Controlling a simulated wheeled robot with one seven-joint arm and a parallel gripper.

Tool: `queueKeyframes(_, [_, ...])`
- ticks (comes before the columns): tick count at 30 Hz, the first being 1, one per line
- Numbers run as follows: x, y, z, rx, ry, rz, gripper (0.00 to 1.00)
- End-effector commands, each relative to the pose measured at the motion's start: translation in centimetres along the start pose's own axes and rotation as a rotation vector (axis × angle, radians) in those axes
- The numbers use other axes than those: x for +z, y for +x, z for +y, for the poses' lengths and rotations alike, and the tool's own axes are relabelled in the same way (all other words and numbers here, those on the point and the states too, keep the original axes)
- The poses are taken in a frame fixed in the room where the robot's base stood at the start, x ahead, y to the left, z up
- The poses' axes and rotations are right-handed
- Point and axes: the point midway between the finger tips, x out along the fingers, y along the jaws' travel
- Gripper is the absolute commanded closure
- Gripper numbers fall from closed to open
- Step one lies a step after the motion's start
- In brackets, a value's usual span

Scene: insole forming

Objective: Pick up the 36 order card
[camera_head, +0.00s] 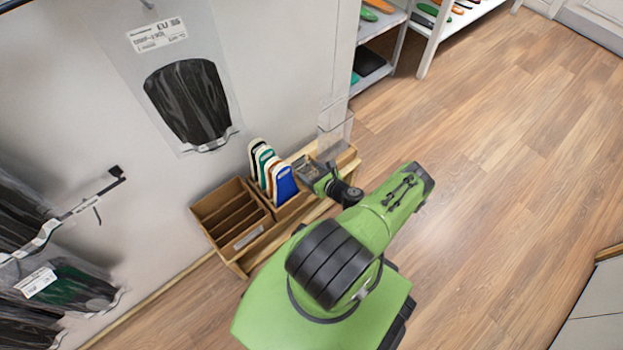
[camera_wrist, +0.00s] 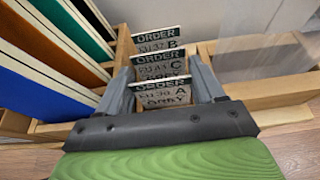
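In the wrist view, order cards stand one behind another in a wooden rack (camera_wrist: 232,70). The nearest order card (camera_wrist: 160,92) ends in A and reads GREY. Behind it are the order card ending in C (camera_wrist: 160,67) and the farthest card ending in B (camera_wrist: 158,38). The size numbers are too blurred to tell which is 36. My gripper (camera_wrist: 161,66) is open, with one finger on each side of the nearer cards. I cannot tell whether the fingers touch them. In the head view my gripper (camera_head: 308,172) is over the right part of the wooden stand, hiding most of the cards.
Coloured insole boards (camera_head: 272,172) stand just left of my gripper and fill the left of the wrist view (camera_wrist: 45,70). An empty wooden divided box (camera_head: 228,215) is farther left. A clear plastic holder (camera_head: 335,138) is on the right. The wall is close behind.

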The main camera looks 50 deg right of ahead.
Motion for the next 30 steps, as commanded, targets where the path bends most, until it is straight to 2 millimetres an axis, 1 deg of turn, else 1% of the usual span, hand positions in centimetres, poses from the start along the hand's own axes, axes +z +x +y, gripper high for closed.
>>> queueKeyframes(1, [0.0,0.0,0.0,0.000,0.000,0.000,0.58])
queueKeyframes(2, [0.0,0.0,0.0,0.000,0.000,0.000,0.61])
queueKeyframes(3, [0.0,0.0,0.0,0.000,0.000,0.000,0.62])
queueKeyframes(11, [0.0,0.0,0.0,0.000,0.000,0.000,0.62])
queueKeyframes(14, [0.5,-0.2,0.0,0.000,-0.001,-0.001,0.63])
queueKeyframes(17, [2.4,-1.0,0.0,0.001,-0.001,-0.002,0.63])
queueKeyframes(21, [6.0,-2.5,0.0,0.001,-0.001,-0.002,0.63])
queueKeyframes(24, [8.0,-3.3,0.0,0.002,-0.001,-0.002,0.63])
queueKeyframes(27, [9.1,-3.8,0.0,0.001,-0.001,-0.001,0.63])
queueKeyframes(30, [9.4,-3.9,0.0,0.001,-0.001,-0.001,0.63])
